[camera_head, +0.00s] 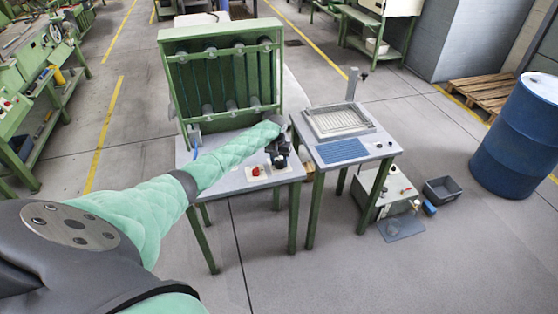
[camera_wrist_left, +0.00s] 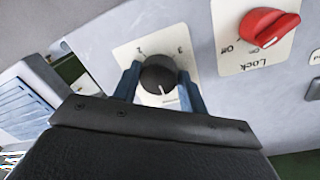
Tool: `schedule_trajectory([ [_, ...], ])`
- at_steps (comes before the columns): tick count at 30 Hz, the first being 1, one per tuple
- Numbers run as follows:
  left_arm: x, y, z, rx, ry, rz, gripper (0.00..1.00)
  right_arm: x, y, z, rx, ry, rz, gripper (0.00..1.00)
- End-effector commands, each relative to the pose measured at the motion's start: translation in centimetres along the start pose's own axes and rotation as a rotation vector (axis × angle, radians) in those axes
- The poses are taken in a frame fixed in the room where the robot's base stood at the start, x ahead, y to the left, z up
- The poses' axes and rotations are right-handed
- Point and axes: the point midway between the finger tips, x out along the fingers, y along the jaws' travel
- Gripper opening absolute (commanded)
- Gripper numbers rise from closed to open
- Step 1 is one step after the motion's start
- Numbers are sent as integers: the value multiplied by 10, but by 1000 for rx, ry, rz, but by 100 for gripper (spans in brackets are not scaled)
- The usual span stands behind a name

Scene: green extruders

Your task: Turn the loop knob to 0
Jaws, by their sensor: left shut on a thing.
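The black round knob (camera_wrist_left: 158,75) sits on a pale dial plate (camera_wrist_left: 128,55) in the left wrist view. The numbers 2 and 3 show on the plate at its upper side in the picture; the other marks are hidden. A short white line shows at the knob's lower edge. My left gripper (camera_wrist_left: 160,72) has its blue fingers on both sides of the knob and is shut on it. In the head view, the left gripper (camera_head: 278,152) is at the right front of the grey table (camera_head: 220,185), and the knob cannot be made out there. My right gripper is not in view.
A red Lock knob (camera_wrist_left: 268,27) with On and Off labels is close beside the dial; it also shows in the head view (camera_head: 256,171). A green framed machine (camera_head: 220,70) stands behind my arm. A second table (camera_head: 350,150) with a tray stands to the right.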

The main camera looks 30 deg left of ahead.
Motion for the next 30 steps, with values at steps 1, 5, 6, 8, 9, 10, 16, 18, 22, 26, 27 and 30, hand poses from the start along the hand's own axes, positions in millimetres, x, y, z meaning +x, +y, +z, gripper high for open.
schedule_trajectory([
  [1,-3,0,-2,-7,4,1,20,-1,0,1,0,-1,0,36],
  [5,-2,0,-2,-16,5,1,20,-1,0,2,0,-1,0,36],
  [6,-2,0,-2,-17,5,1,20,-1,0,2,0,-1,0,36],
  [8,-2,0,-2,-17,6,1,20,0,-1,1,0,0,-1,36],
  [9,-2,0,-2,-17,6,1,20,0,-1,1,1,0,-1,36],
  [10,-2,0,-2,-16,6,1,20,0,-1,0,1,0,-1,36],
  [16,-2,0,-2,-16,6,1,52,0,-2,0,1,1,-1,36],
  [18,-2,0,-2,-15,5,1,64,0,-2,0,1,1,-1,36],
  [22,-1,0,-1,-15,4,0,64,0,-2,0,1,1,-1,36],
  [26,-1,0,-1,-15,3,0,64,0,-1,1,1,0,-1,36],
  [27,-2,0,-1,-14,3,0,64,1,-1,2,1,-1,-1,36],
  [30,-7,0,-1,-13,5,1,64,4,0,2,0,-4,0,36],
])
